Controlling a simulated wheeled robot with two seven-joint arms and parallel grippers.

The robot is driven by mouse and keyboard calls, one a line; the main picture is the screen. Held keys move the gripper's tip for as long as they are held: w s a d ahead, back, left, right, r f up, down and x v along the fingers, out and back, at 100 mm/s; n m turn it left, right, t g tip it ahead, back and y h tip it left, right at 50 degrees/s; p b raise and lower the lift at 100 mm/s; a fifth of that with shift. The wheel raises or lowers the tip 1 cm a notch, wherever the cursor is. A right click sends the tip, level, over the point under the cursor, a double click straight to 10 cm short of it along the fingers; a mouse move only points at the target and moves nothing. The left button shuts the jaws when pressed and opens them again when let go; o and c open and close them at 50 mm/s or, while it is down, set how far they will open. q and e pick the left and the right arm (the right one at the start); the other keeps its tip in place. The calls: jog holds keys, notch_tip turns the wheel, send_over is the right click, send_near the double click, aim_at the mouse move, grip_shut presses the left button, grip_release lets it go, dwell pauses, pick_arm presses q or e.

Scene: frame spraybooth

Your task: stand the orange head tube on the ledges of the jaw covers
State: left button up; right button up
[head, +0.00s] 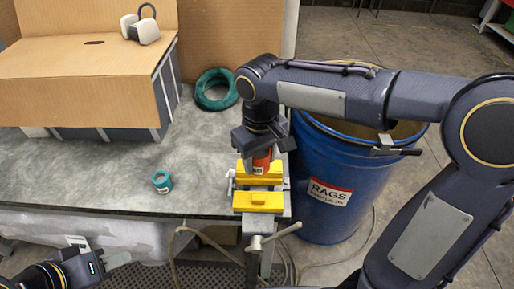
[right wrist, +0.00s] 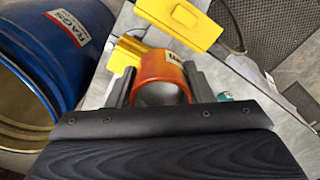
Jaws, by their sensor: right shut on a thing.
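The orange head tube (head: 262,160) is upright between the fingers of my right gripper (head: 261,152), above the vise at the bench edge. In the right wrist view the tube (right wrist: 163,66) shows its open end and a pale label, with a finger of my right gripper (right wrist: 162,88) on each side. The front yellow jaw cover (head: 257,201) and the rear one (head: 262,178) lie apart on the vise. The tube's lower end is beside the rear cover; I cannot tell whether it touches a ledge. My left gripper (head: 116,260) is low at the left, its opening unclear.
A blue rag barrel (head: 335,190) stands close right of the vise. A teal tape roll (head: 162,181) and a green coil (head: 215,89) lie on the grey bench (head: 110,185). A cardboard-topped box (head: 85,80) with a respirator or headset (head: 141,27) fills the back left.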

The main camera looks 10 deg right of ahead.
jog(key=shift+s, duration=0.1)
jog(key=shift+f+b, duration=1.55)
jog(key=shift+f, duration=0.65)
jog(key=shift+f+b, duration=0.55)
jog(key=shift+f, duration=0.45)
jog(key=o, duration=1.2)
jog(key=shift+r, duration=0.1)
notch_tip(320, 180, up, 8)
jog(key=shift+f, duration=0.15)
